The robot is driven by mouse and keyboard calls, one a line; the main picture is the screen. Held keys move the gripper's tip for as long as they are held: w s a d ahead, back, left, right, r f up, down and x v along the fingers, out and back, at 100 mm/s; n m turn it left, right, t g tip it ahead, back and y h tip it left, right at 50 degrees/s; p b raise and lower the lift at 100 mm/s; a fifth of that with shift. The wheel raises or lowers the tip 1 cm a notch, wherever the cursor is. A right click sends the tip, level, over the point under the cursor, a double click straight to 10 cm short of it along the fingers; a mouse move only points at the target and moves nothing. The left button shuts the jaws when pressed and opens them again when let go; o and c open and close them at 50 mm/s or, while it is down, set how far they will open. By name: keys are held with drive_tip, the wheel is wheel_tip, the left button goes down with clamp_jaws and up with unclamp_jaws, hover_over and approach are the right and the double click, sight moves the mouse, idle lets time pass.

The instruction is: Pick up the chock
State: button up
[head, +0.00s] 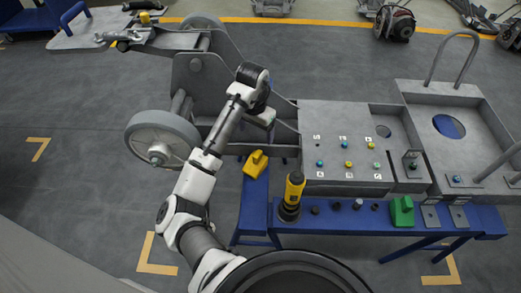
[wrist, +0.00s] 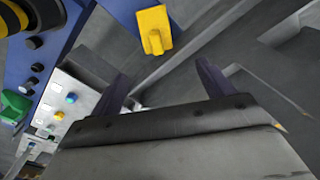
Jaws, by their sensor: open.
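A yellow wedge-like block (head: 256,163) with a raised grip, which looks like a chock, sits on the blue bench's left part. It also shows at the top of the wrist view (wrist: 154,30). A similar green block (head: 402,211) stands on the bench further right and at the left edge of the wrist view (wrist: 15,106). I cannot tell from the task which one is the chock. My gripper (wrist: 164,85) is open, its two dark fingers apart with nothing between them. The yellow block lies beyond the fingertips, not touching. In the head view my arm largely hides the gripper.
A yellow-and-black tool (head: 293,192) stands upright on the blue bench (head: 253,215), right of the yellow block. A grey panel with coloured buttons (head: 345,125) lies behind the bench. A wheeled grey chassis (head: 195,85) stands behind my arm. Open floor is at left.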

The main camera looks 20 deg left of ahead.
sight(256, 155)
drive_tip(key=shift+g, duration=0.3)
drive_tip(key=f+b, duration=0.1)
drive_tip(key=f, duration=0.2)
drive_tip(key=f+b, duration=0.1)
drive_tip(key=f, duration=0.2)
drive_tip(key=s+f+b, duration=0.1)
drive_tip(key=f, duration=0.2)
drive_tip(key=shift+w+d+f+b, duration=0.1)
drive_tip(key=shift+f+b, duration=0.3)
drive_tip(key=shift+f, duration=0.9)
drive_tip(key=shift+w+f+b, duration=0.1)
drive_tip(key=shift+f+b, duration=0.25)
drive_tip(key=shift+f, duration=0.95)
drive_tip(key=c, duration=1.2)
drive_tip(key=shift+r, duration=0.1)
drive_tip(key=shift+s+r+p, duration=0.15)
drive_tip(key=shift+r+p, duration=1.25)
drive_tip(key=shift+r, duration=7.15)
